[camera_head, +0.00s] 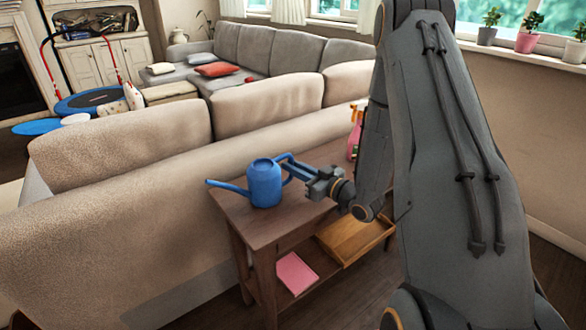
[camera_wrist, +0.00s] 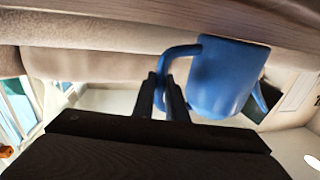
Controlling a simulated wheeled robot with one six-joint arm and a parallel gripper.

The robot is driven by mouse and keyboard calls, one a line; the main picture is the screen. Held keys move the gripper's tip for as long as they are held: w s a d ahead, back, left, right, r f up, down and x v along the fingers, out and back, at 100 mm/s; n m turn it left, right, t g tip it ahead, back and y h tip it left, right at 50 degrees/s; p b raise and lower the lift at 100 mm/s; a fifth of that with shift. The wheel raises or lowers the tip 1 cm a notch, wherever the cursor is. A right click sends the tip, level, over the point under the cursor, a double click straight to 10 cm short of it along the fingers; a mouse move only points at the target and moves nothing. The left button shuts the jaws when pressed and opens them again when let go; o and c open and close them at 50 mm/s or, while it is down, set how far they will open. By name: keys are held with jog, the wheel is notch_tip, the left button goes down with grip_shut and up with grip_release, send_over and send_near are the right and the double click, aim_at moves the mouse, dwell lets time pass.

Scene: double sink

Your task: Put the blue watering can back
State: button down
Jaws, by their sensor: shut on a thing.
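The blue watering can (camera_head: 264,183) stands upright on the wooden console table (camera_head: 247,225), at its left end. Its spout points left and its handle points right toward my gripper. My gripper (camera_head: 290,165) is shut on the can's handle from the right side. In the wrist view the blue can (camera_wrist: 226,80) fills the upper right, and the fingers of my gripper (camera_wrist: 167,85) close around the lower part of its curved handle. The can's base appears to rest on the tabletop; I cannot tell if there is a small gap.
A beige sofa (camera_head: 120,150) stands right behind the table. A pink bottle (camera_head: 354,138) is partly hidden behind my arm.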

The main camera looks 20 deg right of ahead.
dwell(0.3)
jog(key=c, duration=1.8)
grip_release()
jog(key=shift+f, duration=0.1)
jog(key=shift+o, duration=0.2)
